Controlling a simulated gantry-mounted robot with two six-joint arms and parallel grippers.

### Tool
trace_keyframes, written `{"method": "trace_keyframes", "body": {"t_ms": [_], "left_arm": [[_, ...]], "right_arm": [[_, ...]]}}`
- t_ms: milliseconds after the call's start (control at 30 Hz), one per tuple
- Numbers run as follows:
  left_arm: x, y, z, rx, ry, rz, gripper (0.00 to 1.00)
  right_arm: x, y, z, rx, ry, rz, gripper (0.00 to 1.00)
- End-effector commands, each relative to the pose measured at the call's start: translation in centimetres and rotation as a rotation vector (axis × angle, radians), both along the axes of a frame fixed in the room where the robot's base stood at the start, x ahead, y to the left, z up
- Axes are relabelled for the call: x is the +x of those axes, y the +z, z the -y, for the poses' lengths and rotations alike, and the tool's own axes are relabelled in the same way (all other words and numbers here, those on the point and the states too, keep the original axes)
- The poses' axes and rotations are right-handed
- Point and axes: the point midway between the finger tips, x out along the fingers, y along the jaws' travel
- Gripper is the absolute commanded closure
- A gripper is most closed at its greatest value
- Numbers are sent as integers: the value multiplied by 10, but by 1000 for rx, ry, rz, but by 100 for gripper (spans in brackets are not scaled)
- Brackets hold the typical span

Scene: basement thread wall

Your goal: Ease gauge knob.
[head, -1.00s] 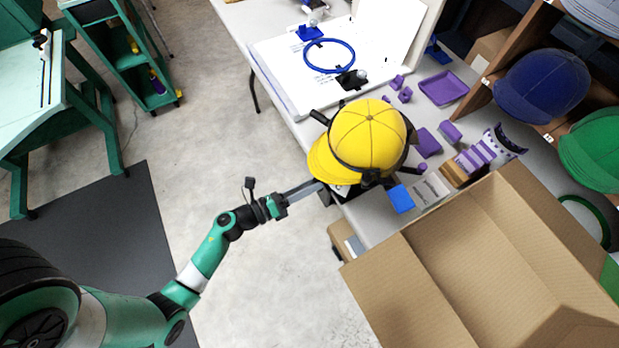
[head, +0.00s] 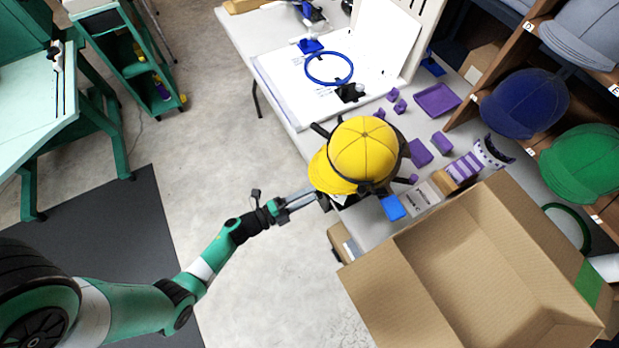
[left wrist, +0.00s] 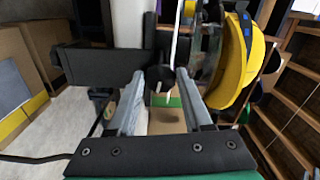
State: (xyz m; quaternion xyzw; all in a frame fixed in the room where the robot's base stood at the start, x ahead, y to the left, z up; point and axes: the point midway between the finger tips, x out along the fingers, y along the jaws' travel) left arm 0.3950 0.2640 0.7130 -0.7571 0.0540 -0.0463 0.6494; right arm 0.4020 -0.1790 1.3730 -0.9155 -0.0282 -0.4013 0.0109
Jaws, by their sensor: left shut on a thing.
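A yellow cap (head: 362,150) is strapped on a black cap gauge (head: 396,176) at the table's near edge. It shows on the right in the left wrist view (left wrist: 236,65), with the gauge's dark frame beside it. My left gripper (head: 320,197) reaches the gauge's near side, below the cap's brim. In the left wrist view its fingertips (left wrist: 160,76) stand around a small dark round part, which looks like the gauge knob (left wrist: 161,86). The gripper is shut on it. The knob is hidden in the head view. My right gripper is not in view.
An open cardboard box (head: 455,270) stands to the right of the gauge. A blue block (head: 393,207) and several purple pieces lie on the table. A blue hoop (head: 329,68) lies on a white board behind. Shelves with caps line the right side.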

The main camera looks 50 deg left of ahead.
Motion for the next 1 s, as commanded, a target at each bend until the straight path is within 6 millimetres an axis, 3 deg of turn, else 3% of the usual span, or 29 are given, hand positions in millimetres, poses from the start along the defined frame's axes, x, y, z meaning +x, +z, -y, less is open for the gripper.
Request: {"method": "trace_keyframes", "body": {"t_ms": [733,767,900,1000], "left_arm": [[0,0,0,-92,-2,-12,100],[0,0,0,-91,-2,-12,45],[0,0,0,-91,-1,-12,20],[0,0,0,-91,-1,-12,20]], "right_arm": [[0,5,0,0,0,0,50],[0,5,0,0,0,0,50],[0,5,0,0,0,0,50],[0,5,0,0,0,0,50]]}}
